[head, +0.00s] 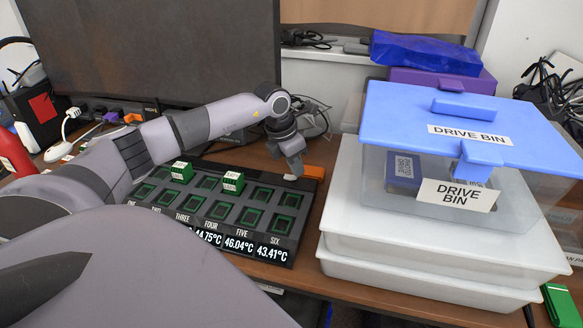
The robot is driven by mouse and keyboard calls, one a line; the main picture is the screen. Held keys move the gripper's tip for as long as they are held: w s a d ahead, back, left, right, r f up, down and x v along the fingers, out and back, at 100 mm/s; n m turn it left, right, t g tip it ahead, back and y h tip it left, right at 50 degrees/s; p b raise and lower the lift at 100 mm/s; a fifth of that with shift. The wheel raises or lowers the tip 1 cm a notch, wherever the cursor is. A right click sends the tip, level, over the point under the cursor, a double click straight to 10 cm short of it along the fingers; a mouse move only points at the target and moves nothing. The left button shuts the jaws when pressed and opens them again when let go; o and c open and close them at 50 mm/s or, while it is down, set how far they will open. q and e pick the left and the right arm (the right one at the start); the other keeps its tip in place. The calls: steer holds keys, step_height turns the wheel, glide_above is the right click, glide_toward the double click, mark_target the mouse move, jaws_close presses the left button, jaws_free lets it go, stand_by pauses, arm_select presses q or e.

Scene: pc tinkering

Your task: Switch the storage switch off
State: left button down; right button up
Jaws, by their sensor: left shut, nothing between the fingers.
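A black storage panel (205,222) lies on the desk with rows of green-edged slots and a numbered temperature strip along its front. Two green drives (232,182) stand in its slots. An orange part (314,172), which looks like the switch, sits at the panel's back right corner; its on or off position cannot be told. My left gripper (291,177) points down at that corner, just left of the orange part. It is shut and empty, its tips by the panel's back edge; contact cannot be told. My right gripper is not in view.
A clear drive bin (440,208) with a blue lid stands on white trays (430,262) close to the panel's right. A dark monitor (150,50) stands behind. Cables and plugs lie at the back left. A narrow strip of desk is free between panel and trays.

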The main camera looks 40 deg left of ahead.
arm_select(q)
steer(key=shift+f+b, duration=0.4)
steer(key=shift+f, duration=0.35)
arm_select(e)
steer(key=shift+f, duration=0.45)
arm_select(q)
steer(key=shift+r, duration=0.1)
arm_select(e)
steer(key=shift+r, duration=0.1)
arm_select(q)
step_height(320, 180, up, 6)
steer(key=p, duration=0.5)
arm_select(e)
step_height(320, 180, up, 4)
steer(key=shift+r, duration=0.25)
arm_select(q)
steer(key=r, duration=0.2)
step_height(320, 180, up, 5)
glide_above(294, 178)
steer(key=s, duration=0.2)
steer(key=shift+w+a+f+b, duration=0.1)
steer(key=shift+w+a+b, duration=0.05)
steer(key=shift+b, duration=0.2)
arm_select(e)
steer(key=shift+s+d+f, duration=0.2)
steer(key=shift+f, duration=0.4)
